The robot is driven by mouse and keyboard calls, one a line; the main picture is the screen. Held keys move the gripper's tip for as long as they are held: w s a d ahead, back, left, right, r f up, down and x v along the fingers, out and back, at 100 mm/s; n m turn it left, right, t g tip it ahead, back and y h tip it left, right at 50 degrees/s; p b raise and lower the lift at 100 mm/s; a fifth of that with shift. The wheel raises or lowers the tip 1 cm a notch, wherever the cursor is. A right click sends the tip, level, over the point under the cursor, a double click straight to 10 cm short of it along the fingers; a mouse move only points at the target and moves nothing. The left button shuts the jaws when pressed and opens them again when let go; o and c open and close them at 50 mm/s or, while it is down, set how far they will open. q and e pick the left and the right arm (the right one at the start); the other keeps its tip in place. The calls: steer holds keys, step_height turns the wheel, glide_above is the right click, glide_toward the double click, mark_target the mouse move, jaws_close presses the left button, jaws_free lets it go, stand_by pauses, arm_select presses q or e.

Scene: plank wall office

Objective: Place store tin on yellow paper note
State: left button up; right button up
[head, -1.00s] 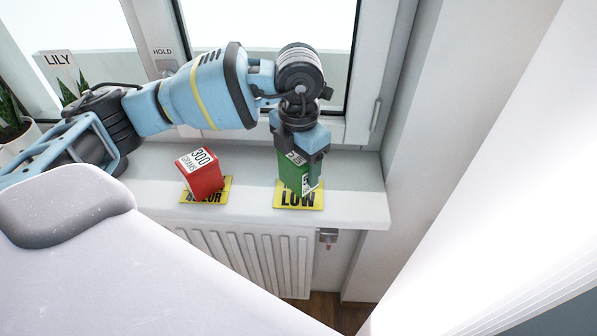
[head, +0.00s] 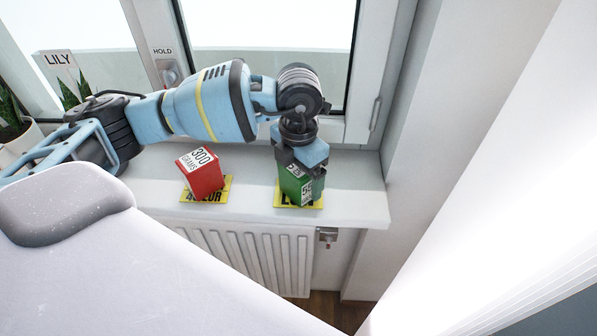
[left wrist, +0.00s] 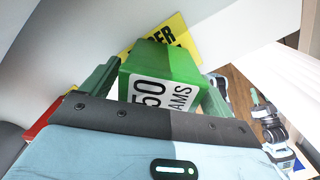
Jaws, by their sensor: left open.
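A green tin (head: 296,186) with a white label stands on the yellow paper note (head: 281,203) at the right of the windowsill, covering most of its lettering. In the left wrist view the tin (left wrist: 165,60) shows "50" and "AMS" on its label, with part of the yellow note (left wrist: 178,31) beyond it. My left gripper (head: 299,168) is over the tin from above, its open fingers on either side of it. What look like parts of my right arm show small at the right of the left wrist view; its jaws are too small to read.
A red tin (head: 204,178) marked "300 GRAMS" stands on another yellow note (head: 190,197) to the left. The windowsill (head: 250,170) is clear between the two notes. A radiator (head: 255,255) is below, and a potted plant (head: 15,125) stands at far left.

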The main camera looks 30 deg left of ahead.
arm_select(q)
steer(key=shift+r, duration=0.1)
step_height(320, 180, up, 12)
steer(key=shift+r, duration=0.1)
stand_by(0.4)
stand_by(0.4)
